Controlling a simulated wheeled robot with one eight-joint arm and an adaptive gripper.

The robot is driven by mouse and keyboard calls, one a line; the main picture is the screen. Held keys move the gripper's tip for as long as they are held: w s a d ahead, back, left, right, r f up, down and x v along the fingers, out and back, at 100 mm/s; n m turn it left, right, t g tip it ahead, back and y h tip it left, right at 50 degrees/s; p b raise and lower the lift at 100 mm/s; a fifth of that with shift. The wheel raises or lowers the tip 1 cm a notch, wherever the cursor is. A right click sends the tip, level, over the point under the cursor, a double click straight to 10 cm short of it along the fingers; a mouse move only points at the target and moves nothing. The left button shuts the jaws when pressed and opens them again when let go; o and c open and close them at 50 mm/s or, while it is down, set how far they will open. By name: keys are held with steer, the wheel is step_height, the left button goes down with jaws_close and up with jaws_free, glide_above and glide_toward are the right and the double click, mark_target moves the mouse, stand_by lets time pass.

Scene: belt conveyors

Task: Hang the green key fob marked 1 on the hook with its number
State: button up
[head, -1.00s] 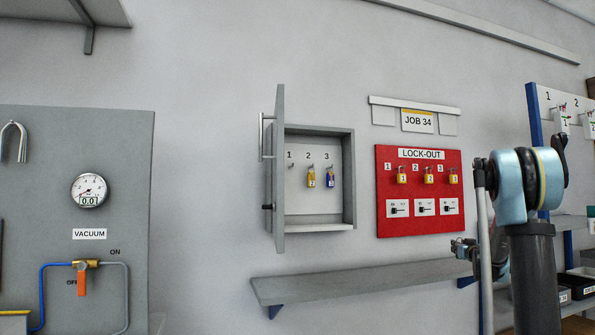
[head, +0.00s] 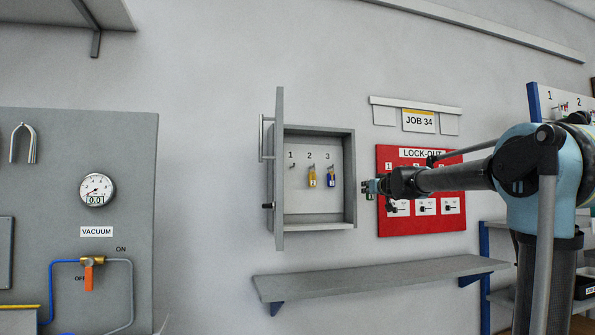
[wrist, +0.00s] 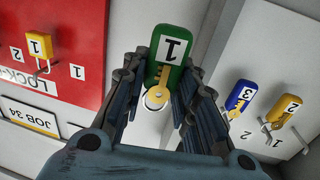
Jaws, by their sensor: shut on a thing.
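My gripper (wrist: 168,72) is shut on the green key fob (wrist: 172,48), marked 1, with a brass key and a ring. In the head view my gripper (head: 371,186) is at the right edge of the open grey key cabinet (head: 349,180), in front of the red board; the fob is too small to make out there. Inside the cabinet, hook 1 (head: 291,165) is bare. A yellow fob marked 2 (head: 312,178) hangs on hook 2, and a blue fob marked 3 (head: 331,176) on hook 3. Both also show at right in the wrist view.
The cabinet door (head: 280,170) stands open at its left side. A red lock-out board (head: 385,226) with padlocks is right of the cabinet, partly behind my arm. A grey shelf (head: 380,279) runs below. The wall between the vacuum panel (head: 140,200) and the cabinet is clear.

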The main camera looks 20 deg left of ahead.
steer(key=s+a+r+n+g+y, duration=0.15)
steer(key=s+a, duration=0.25)
steer(key=a, duration=0.4)
steer(key=s+a+r+n+g+y, duration=0.1)
steer(key=s+a+r+y, duration=0.2)
steer(key=a, duration=0.5)
steer(key=n+g+y, duration=0.2)
glide_toward(289, 174)
steer(key=s+r, duration=0.2)
steer(key=s, duration=0.1)
steer(key=shift+w+a+f, duration=0.1)
steer(key=shift+w+a, duration=0.6)
steer(key=shift+w, duration=0.35)
steer(key=shift+w+a+f, duration=0.1)
steer(key=shift+w+a, duration=0.6)
steer(key=shift+w, duration=0.35)
steer(key=shift+w+a+f, duration=0.1)
steer(key=shift+w+a, duration=0.6)
steer(key=shift+w, duration=0.4)
steer(key=shift+w+a+f, duration=0.3)
steer(key=shift+w+f, duration=0.15)
steer(key=shift+f, duration=0.05)
steer(key=o, duration=1.1)
steer(key=shift+w+a+f, duration=0.1)
steer(key=shift+w+f, duration=0.05)
